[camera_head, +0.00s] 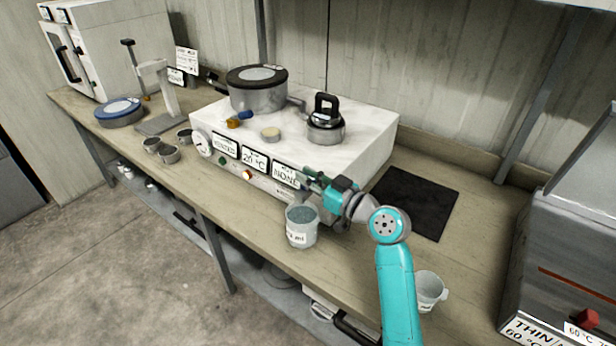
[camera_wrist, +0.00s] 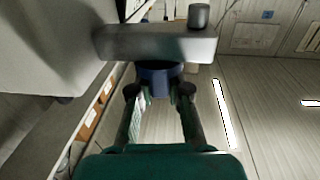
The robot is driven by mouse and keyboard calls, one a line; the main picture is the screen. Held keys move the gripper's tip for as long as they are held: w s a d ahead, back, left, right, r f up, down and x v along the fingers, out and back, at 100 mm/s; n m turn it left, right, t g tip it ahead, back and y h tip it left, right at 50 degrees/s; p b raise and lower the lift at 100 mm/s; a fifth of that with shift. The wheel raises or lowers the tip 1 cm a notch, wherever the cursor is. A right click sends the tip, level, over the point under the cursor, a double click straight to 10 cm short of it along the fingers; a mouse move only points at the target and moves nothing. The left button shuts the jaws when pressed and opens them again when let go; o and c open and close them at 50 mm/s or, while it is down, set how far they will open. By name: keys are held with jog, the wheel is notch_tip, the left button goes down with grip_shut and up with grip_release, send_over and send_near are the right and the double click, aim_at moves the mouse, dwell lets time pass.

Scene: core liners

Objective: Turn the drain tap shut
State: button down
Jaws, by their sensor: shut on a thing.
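My gripper (camera_head: 306,176) is at the right end of the front panel of the white heated bath (camera_head: 345,160), above a beaker (camera_head: 302,232). In the wrist view my gripper (camera_wrist: 158,92) has its two fingers closed on a dark blue round piece (camera_wrist: 158,76), which looks like the handle of the drain tap. A grey bar (camera_wrist: 150,43) with a short cylinder on it lies just beyond that piece. In the head view my gripper and arm hide the tap, so its turn angle cannot be told.
A lidded pot (camera_head: 258,95) and a smaller black-handled vessel (camera_head: 325,128) stand on the bath. A black mat (camera_head: 415,203) lies to its right. A white cup (camera_head: 429,290) stands close beside my arm, and a grey machine (camera_head: 570,250) is at the far right.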

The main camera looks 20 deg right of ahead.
jog(key=m+t+h, duration=0.1)
jog(key=m+h, duration=0.1)
jog(key=h, duration=0.1)
jog(key=m+t+h, duration=0.1)
jog(key=m+h, duration=0.1)
jog(key=h, duration=0.1)
jog(key=shift+a, duration=0.1)
jog(key=shift+m+h, duration=1.15)
jog(key=shift+h, duration=0.6)
jog(key=shift+m+h, duration=1.15)
jog(key=shift+h, duration=0.6)
jog(key=m+g+h, duration=0.1)
jog(key=m+h, duration=0.1)
jog(key=h, duration=0.1)
jog(key=m+g+h, duration=0.2)
jog(key=m+h, duration=0.1)
jog(key=h, duration=0.1)
jog(key=shift+g, duration=0.3)
jog(key=shift+m+g+h, duration=1.5)
jog(key=shift+g+h, duration=0.1)
jog(key=shift+h, duration=0.1)
jog(key=shift+f, duration=0.1)
jog(key=c, duration=1.1)
grip_release()
jog(key=shift+c, duration=0.2)
